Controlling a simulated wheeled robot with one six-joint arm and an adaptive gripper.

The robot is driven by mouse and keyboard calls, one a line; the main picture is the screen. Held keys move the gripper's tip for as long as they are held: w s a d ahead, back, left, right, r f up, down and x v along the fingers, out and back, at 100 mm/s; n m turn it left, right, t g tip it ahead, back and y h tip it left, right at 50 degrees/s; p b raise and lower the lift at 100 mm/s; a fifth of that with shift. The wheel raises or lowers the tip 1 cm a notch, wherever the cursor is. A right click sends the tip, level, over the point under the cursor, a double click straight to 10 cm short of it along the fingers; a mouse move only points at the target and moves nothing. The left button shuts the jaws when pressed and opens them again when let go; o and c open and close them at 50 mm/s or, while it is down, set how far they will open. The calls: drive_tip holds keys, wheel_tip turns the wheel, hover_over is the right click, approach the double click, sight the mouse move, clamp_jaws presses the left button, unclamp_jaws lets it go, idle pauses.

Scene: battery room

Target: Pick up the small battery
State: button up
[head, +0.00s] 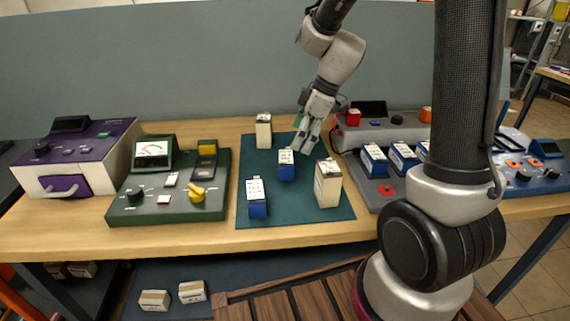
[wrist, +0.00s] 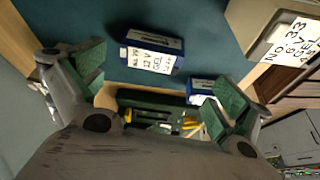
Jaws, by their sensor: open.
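Several batteries stand on a dark green mat (head: 300,212). A blue battery with a white label (head: 286,172) is mid-mat, and it also shows in the wrist view (wrist: 152,62). A second blue battery (head: 257,207) stands nearer the front edge; the wrist view shows it partly hidden (wrist: 200,86) by a finger. A cream battery (head: 264,138) stands at the back left, and a larger cream one (head: 328,187) at the right. My gripper (head: 304,145) is open and empty, above and just behind the middle blue battery. Its green-padded fingers (wrist: 155,80) are spread apart in the wrist view.
A green meter console (head: 135,208) and a purple box (head: 65,160) stand left of the mat. A grey console (head: 372,190) holding blue batteries stands at the right. A grey-green partition (head: 180,70) rises behind the table. Bare wood (head: 290,238) runs along the front.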

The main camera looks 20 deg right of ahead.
sight(288, 156)
drive_tip(key=shift+n, duration=0.5)
drive_tip(key=x, duration=0.3)
drive_tip(key=w+x, duration=0.1)
drive_tip(key=x, duration=0.6)
drive_tip(key=shift+w+r, duration=0.1)
drive_tip(key=shift+w, duration=0.05)
drive_tip(key=shift+r, duration=0.1)
drive_tip(key=c, duration=1.3)
